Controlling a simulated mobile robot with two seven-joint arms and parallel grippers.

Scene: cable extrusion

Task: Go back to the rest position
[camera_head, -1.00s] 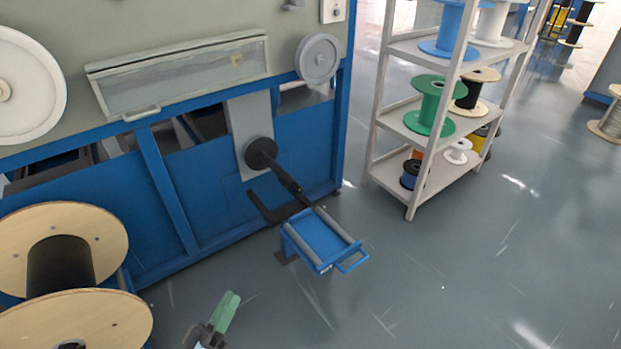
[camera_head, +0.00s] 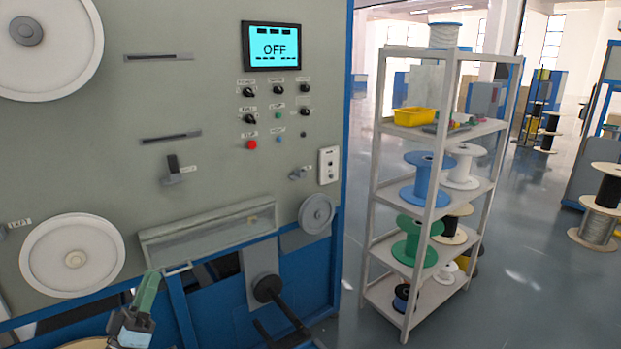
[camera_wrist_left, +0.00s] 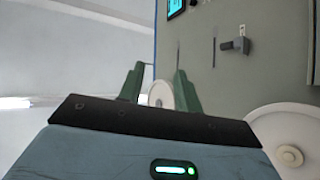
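My left gripper (camera_head: 147,290) has green fingers and shows at the lower left of the head view, in front of the machine's lower part. In the left wrist view its two fingers (camera_wrist_left: 160,88) stand apart with nothing between them. A white wheel on the machine (camera_wrist_left: 161,95) shows beyond the gap. My right gripper is in neither view.
The grey and blue machine (camera_head: 200,100) fills the left, with a screen (camera_head: 274,46) reading OFF. A black spindle (camera_head: 268,289) sticks out low on it. A shelf rack (camera_head: 384,126) with spools and a yellow bin (camera_head: 413,117) stands right.

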